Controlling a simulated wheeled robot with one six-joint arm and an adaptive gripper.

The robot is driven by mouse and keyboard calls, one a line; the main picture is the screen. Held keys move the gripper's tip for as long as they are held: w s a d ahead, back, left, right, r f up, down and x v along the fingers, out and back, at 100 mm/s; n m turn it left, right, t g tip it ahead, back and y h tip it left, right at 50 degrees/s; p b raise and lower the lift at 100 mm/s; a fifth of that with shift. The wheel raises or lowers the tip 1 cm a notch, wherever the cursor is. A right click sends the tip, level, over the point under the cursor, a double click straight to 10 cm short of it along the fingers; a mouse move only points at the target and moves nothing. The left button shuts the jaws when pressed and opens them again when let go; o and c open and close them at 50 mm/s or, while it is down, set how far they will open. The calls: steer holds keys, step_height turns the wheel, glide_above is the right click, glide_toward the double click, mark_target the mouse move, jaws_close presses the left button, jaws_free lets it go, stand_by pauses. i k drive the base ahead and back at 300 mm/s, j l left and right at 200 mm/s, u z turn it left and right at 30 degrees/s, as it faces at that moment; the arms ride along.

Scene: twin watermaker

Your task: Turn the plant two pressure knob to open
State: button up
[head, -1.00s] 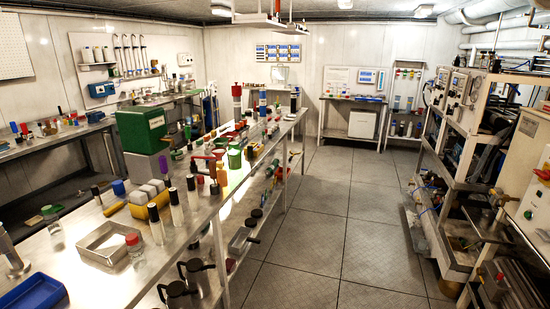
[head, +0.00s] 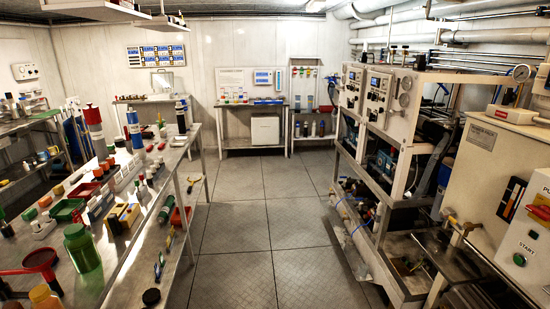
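The watermaker rack (head: 372,165) stands right of centre in the head view. Its upper front has two pale control panels side by side: a farther one (head: 352,92) and a nearer one (head: 385,115). Each carries a small dark display and dials, and a round gauge (head: 404,99) sits on the nearer panel. I see the panels at an angle, and their knobs are too small to tell apart. I cannot tell which knob is the plant two pressure knob or how it is set. My gripper is not in view.
A long metal bench (head: 131,228) crowded with bottles and tools runs along the left. A cream cabinet (head: 490,165) with a green start button (head: 520,259) stands close on the right. The tiled floor (head: 246,240) between is clear. A table (head: 253,139) stands at the back.

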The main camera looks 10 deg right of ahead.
mark_target(392, 112)
steer(key=i+j+z, duration=0.2)
steer(key=i+z, duration=0.2)
steer(key=i+j+z, duration=0.4)
steer(key=i, duration=0.2)
steer(key=i+j+z, duration=0.4)
steer(key=i+j, duration=0.05)
steer(key=j, duration=0.1)
